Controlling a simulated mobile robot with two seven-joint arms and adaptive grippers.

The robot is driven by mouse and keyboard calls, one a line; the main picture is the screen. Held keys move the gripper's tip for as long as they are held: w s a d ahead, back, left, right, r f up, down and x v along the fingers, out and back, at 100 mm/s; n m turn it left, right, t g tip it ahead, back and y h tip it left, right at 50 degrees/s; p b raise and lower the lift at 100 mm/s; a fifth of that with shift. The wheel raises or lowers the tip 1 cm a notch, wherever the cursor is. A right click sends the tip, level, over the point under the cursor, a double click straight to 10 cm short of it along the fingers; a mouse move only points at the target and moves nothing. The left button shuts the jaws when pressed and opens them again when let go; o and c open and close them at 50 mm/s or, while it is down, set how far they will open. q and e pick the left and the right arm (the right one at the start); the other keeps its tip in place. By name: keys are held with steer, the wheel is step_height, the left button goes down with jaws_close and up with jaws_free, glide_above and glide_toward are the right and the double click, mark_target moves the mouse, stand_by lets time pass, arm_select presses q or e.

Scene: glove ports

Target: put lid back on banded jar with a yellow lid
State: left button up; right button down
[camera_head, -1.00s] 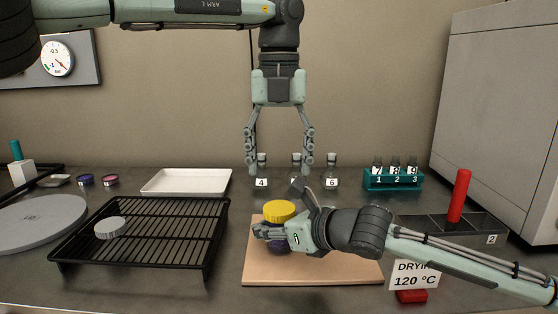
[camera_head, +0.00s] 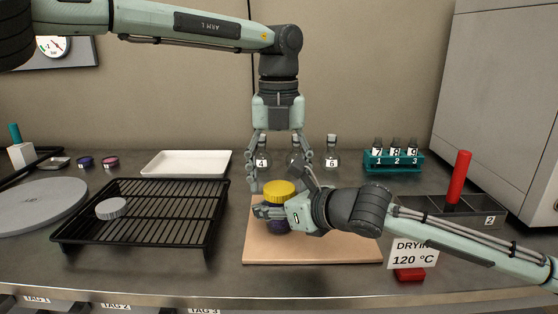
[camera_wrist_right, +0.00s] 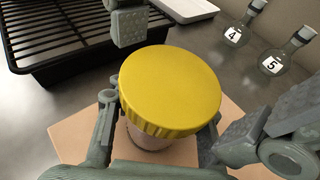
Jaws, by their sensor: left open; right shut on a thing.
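The banded jar (camera_head: 280,224), with a dark purple band, stands on a tan board. My right gripper (camera_head: 262,212) is shut on its body from the side. The yellow lid (camera_head: 279,190) sits on top of the jar, looking about level; whether it is fully seated I cannot tell. In the right wrist view the lid (camera_wrist_right: 170,90) hides most of the jar (camera_wrist_right: 148,139). My left gripper (camera_head: 280,180) points down, open, with its fingertips on either side of the lid at about lid height. Its fingers also show around the lid in the right wrist view.
A black wire rack (camera_head: 150,222) with a pale ribbed cap (camera_head: 111,208) stands to the left. Behind are a white tray (camera_head: 186,163) and numbered bottles (camera_head: 331,155). A teal vial rack (camera_head: 393,160), a red rod (camera_head: 459,178) and a drying sign (camera_head: 412,253) are to the right.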

arm_select(q)
steer(key=shift+f, duration=0.3)
steer(key=c, duration=1.2)
steer(key=m, duration=0.3)
steer(key=o, duration=1.3)
